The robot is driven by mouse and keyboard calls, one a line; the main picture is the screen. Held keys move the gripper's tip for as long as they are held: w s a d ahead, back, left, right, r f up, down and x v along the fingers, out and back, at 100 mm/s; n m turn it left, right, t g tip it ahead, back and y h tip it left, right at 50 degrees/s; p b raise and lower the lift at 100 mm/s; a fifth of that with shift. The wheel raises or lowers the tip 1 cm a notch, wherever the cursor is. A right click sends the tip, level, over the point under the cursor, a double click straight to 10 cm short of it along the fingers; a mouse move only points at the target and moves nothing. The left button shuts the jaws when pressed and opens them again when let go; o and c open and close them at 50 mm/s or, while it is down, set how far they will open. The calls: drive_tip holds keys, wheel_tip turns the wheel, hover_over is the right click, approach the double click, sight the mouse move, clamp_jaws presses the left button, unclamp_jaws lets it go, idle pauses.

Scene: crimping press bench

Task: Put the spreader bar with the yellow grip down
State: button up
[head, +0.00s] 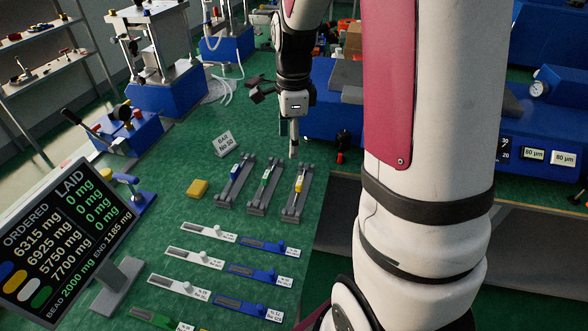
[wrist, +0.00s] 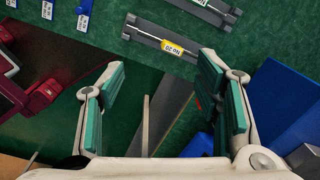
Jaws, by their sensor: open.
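The spreader bar with the yellow grip (head: 300,183) lies in the rightmost of three grey cradles (head: 291,207) on the green bench. In the wrist view the bar (wrist: 172,47) lies in its cradle beyond my fingertips, its yellow label reading "No 20". My gripper (head: 294,150) hangs just above and behind the far end of that cradle. In the wrist view my gripper (wrist: 160,85) is open, its green finger pads wide apart with nothing between them. The bar is apart from both fingers.
Bars with a blue grip (head: 235,171) and a green grip (head: 265,181) lie in the other two cradles. Several white and blue tools (head: 195,258) lie in front. A blue press (head: 430,125) stands right.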

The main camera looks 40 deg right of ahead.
drive_tip(key=s+a+r+n+t, duration=0.2)
drive_tip(key=s+a+r+n, duration=0.85)
drive_tip(key=n, duration=0.25)
drive_tip(key=s+a+r+n+t, duration=0.1)
drive_tip(key=s+a+n, duration=0.4)
drive_tip(key=s+n, duration=0.5)
drive_tip(key=shift+r+n, duration=0.4)
drive_tip(key=shift+r, duration=0.25)
